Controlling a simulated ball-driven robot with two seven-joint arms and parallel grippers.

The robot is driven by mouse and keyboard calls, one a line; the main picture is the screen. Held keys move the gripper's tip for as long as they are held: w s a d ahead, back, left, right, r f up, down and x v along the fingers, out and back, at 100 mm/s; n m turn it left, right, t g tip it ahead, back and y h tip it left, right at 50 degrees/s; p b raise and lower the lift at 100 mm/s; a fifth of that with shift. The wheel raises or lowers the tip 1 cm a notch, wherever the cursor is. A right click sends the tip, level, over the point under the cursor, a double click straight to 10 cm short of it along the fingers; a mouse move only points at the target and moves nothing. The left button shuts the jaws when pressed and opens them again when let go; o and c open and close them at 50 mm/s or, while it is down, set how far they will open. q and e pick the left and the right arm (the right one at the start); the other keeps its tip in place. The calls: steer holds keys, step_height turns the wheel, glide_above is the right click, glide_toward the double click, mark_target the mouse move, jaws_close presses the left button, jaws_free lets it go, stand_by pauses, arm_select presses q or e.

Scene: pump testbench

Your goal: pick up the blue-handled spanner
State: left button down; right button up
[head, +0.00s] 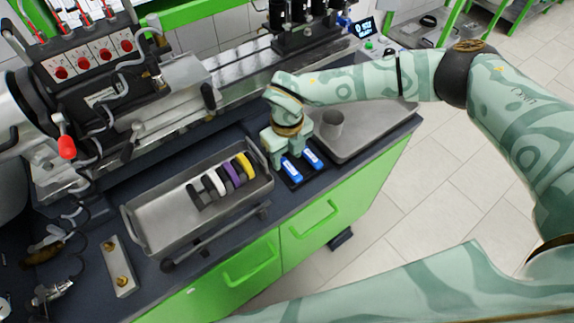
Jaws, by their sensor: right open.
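My right gripper (289,152) reaches down over the bench between two trays, and it is open. Just below it, two short blue pieces with white marks, a left one (292,168) and a right one (313,159), lie side by side on a small black base (299,178). I cannot tell whether either is the handle of the blue-handled spanner. The gripper hides their far ends, and I cannot tell if it touches them. My left gripper is not in view.
A grey metal tray (160,215) to the left holds black, white, purple and yellow pieces. A long dark tool (215,240) lies along its front. Another grey tray (365,135) with a cup-like part stands right. Pump machinery (100,60) lines the back.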

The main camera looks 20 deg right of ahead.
step_height(320, 180, down, 3)
steer(key=shift+r, duration=0.1)
jaws_close()
steer(key=shift+r, duration=0.1)
steer(key=shift+r, duration=0.5)
step_height(320, 180, up, 3)
steer(key=shift+s+f+p, duration=0.1)
steer(key=shift+p, duration=0.25)
steer(key=s+r+p, duration=0.1)
steer(key=r, duration=0.1)
steer(key=s+r, duration=0.2)
steer(key=shift+s+d+r+p, duration=0.2)
steer(key=shift+s+p, duration=0.1)
steer(key=shift+p, duration=0.05)
steer(key=s+r, duration=0.4)
steer(key=s, duration=0.6)
steer(key=shift+d+r+p, duration=0.4)
steer(key=shift+d+p, duration=0.05)
